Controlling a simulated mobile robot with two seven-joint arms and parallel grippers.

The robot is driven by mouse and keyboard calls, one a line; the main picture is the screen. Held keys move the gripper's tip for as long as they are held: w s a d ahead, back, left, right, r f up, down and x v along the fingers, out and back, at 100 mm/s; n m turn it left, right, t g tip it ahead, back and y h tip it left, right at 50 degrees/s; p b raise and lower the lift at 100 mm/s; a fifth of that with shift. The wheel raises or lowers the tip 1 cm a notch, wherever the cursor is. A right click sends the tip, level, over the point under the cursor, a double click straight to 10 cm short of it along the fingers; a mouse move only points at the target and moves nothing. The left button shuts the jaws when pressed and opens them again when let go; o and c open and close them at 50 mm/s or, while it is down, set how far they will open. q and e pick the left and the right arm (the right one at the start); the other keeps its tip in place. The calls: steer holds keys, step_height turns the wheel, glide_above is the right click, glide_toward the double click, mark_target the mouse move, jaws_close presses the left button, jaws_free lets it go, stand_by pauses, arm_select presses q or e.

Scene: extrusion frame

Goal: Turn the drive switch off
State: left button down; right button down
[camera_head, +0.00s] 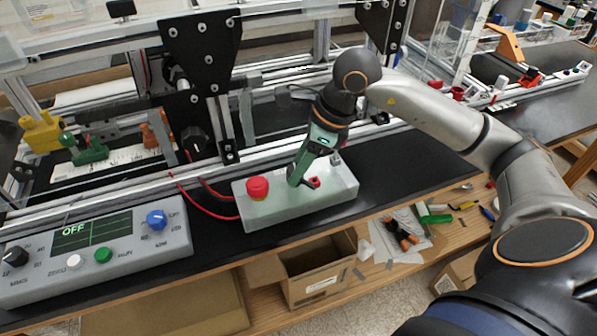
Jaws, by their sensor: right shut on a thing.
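A pale grey-green control box (328,205) lies on the black bench top in the middle of the view. It carries a red mushroom button (258,188) at its left end. My right gripper (298,181) reaches down onto the middle of the box. It is shut on what appears to be the drive switch; a small red part (314,183) shows beside the fingertips. The fingers hide most of the switch, so its position cannot be read. A grey panel (130,262) at the left has a screen (92,232) reading "OFF". My left gripper is not in view.
The aluminium extrusion frame with black plates (203,55) stands behind the box. Red cables (205,208) run to the box's left side. A cardboard box (318,277) and loose tools lie lower, in front of the bench.

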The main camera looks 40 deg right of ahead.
steer(key=n+g+b, duration=0.1)
steer(key=n, duration=0.2)
steer(key=shift+w+n+y, duration=0.15)
steer(key=shift+n+y, duration=0.15)
steer(key=shift+y, duration=0.1)
steer(key=n+g, duration=0.1)
steer(key=n, duration=0.1)
steer(key=n+b, duration=0.1)
steer(key=n, duration=0.1)
steer(key=shift+w+d+g, duration=0.1)
steer(key=shift+w+g, duration=0.05)
steer(key=shift+g, duration=0.25)
steer(key=shift+n, duration=0.9)
steer(key=shift+n+g+b, duration=0.35)
steer(key=shift+n+g, duration=0.25)
steer(key=shift+n, duration=0.3)
steer(key=shift+n, duration=0.3)
steer(key=shift+c, duration=2.3)
jaws_free()
steer(key=shift+r, duration=0.1)
